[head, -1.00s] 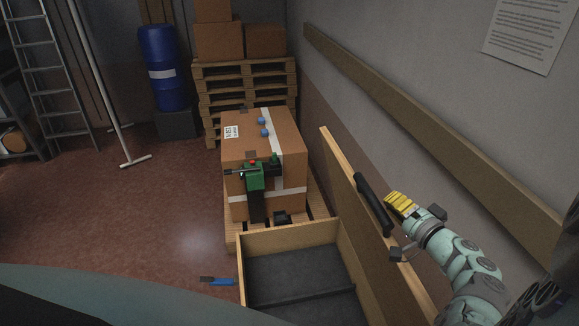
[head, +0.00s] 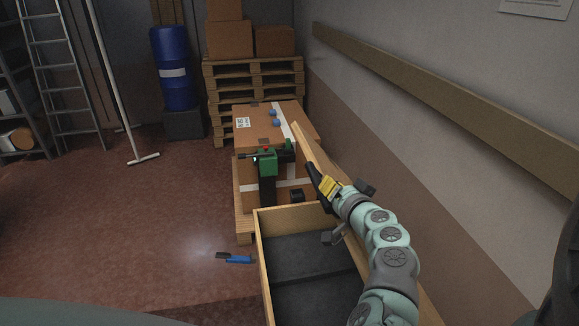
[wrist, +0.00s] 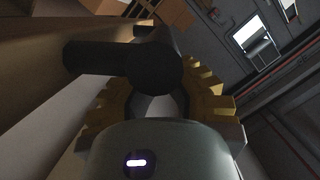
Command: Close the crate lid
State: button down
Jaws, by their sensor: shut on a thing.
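The wooden crate (head: 262,262) stands open at the bottom middle of the head view, with a dark, empty-looking interior. Its lid (head: 306,148) stands up along the crate's right side, tilted a little toward the opening. A black handle (head: 314,176) sticks out from the lid; it also fills the top middle of the wrist view (wrist: 120,62). My gripper (head: 328,188) has yellow fingers and is shut on the handle. In the wrist view the fingers (wrist: 160,95) lie on either side of the dark handle. My arm hides part of the lid and the crate's right side.
A blue-handled tool (head: 238,259) lies on the floor left of the crate. A wooden rail (head: 440,120) runs along the right wall. The left floor is mostly clear.

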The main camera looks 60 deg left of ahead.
jog(key=s+a+f+n+t+b, duration=0.1)
jog(key=s+a+f+n+b, duration=0.15)
jog(key=s+f+b, duration=0.55)
jog(key=s+a+f+n+h+b, duration=0.1)
jog(key=s+a+f+b, duration=0.4)
jog(key=f, duration=0.6)
jog(key=s+f+n+t+b, duration=0.1)
jog(key=s+f+n+b, duration=0.1)
jog(key=s+f+b, duration=0.6)
notch_tip(320, 180, down, 16)
jog(key=a+n+b, duration=0.1)
jog(key=b, duration=1.1)
jog(key=shift+a+h, duration=0.25)
jog(key=shift+h, duration=0.05)
jog(key=shift+f+n+b, duration=0.25)
jog(key=shift+f+b, duration=0.05)
